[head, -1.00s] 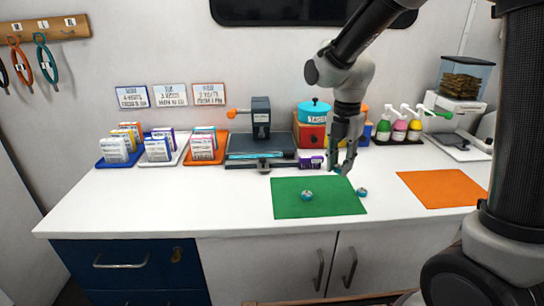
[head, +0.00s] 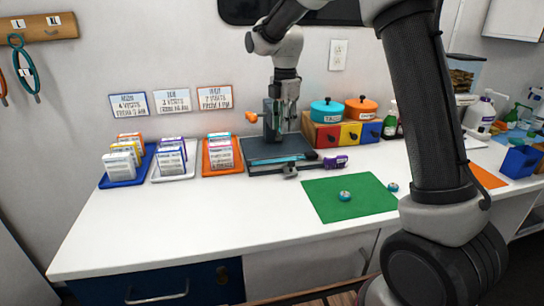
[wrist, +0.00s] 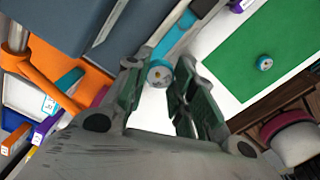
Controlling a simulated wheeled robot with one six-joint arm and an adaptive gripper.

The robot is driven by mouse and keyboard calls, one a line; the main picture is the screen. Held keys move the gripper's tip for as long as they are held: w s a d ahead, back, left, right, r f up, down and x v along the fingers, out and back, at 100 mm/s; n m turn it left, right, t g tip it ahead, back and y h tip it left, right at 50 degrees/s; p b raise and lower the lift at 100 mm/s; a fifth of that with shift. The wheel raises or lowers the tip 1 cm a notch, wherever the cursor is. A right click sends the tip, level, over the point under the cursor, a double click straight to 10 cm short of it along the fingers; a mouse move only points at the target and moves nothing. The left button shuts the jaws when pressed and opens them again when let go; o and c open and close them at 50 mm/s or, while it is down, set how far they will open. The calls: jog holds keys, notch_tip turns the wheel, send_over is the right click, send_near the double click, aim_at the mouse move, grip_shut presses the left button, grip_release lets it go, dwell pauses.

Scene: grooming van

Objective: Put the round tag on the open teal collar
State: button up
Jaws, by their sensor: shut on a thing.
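The open teal collar is a flat teal strip (head: 278,160) lying along the front of the dark press. In the wrist view the teal strip (wrist: 172,36) runs away beyond the fingertips. My gripper (head: 283,122) is above the press, in front of its upright. In the wrist view my gripper (wrist: 160,84) is shut on a small round tag (wrist: 160,72) with a pale face and a mark in its middle. The tag looks close to the strip's near end, but I cannot tell whether they touch. In the head view the fingers hide the tag.
A purple labelled item (head: 336,162) lies at the press's (head: 255,148) right front. Trays of cards (head: 122,172) stand left; coloured drawers (head: 350,133) with two pots stand right. The front counter (head: 200,225) is clear.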

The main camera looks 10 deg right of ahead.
aim_at(284, 159)
notch_tip(284, 159, down, 10)
jog(key=shift+s+d+f, duration=0.1)
jog(key=shift+s+d, duration=0.05)
dwell(0.3)
jog(key=o, duration=0.7)
jog(key=shift+o, duration=0.2)
